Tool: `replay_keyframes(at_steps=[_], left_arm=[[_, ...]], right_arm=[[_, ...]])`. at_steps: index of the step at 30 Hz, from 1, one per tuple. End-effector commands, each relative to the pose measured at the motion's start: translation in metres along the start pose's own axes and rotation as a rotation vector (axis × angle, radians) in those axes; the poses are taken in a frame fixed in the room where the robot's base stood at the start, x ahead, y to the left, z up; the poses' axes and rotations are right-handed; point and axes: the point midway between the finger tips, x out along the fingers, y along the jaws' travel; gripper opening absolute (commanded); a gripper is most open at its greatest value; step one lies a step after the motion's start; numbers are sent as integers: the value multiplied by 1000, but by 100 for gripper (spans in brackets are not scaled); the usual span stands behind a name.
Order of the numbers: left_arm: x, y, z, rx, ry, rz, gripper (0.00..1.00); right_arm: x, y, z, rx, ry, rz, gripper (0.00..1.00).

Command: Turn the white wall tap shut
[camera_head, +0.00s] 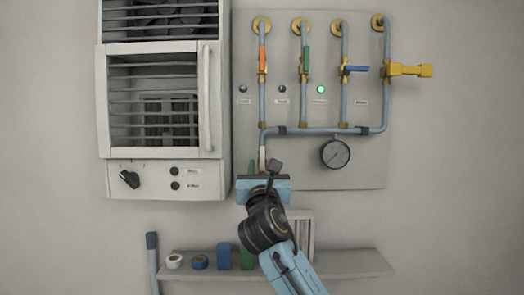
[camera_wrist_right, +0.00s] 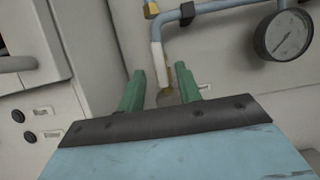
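My right gripper (camera_head: 262,170) reaches up from below to the lower end of the blue-grey pipe. In the right wrist view its two green fingers (camera_wrist_right: 160,82) are spread apart. A white pipe section (camera_wrist_right: 156,62) comes down towards the gap between them; it also shows in the head view (camera_head: 262,156). Below it, a small brass part (camera_wrist_right: 169,80) and a pale rounded piece (camera_wrist_right: 167,97) are partly hidden by the gripper. I cannot tell whether these are the white tap, how its handle is turned, or whether the fingers touch it. My left gripper is not in view.
Above are pipes with orange (camera_head: 262,54), green (camera_head: 306,59), blue (camera_head: 357,68) and yellow (camera_head: 408,70) handles. A gauge (camera_head: 335,153) hangs to the right. A louvred cabinet (camera_head: 203,168) stands close left. A shelf (camera_head: 350,264) with small items lies below.

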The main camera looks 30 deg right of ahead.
Motion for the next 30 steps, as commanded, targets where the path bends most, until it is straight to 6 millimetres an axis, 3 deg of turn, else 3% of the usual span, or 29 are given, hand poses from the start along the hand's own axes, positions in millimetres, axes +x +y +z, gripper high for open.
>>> replay_keyframes(at_steps=[6, 12, 25, 30], left_arm=[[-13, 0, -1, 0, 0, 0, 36], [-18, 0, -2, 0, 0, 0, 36], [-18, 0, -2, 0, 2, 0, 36], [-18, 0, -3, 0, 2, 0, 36]], right_arm=[[42, 0, 2, 1, 2, -1, 35], [64, 0, 0, 1, 2, 0, 35], [71, 1, 0, 2, 1, 2, 35], [71, 1, -1, 2, 1, 2, 12]])
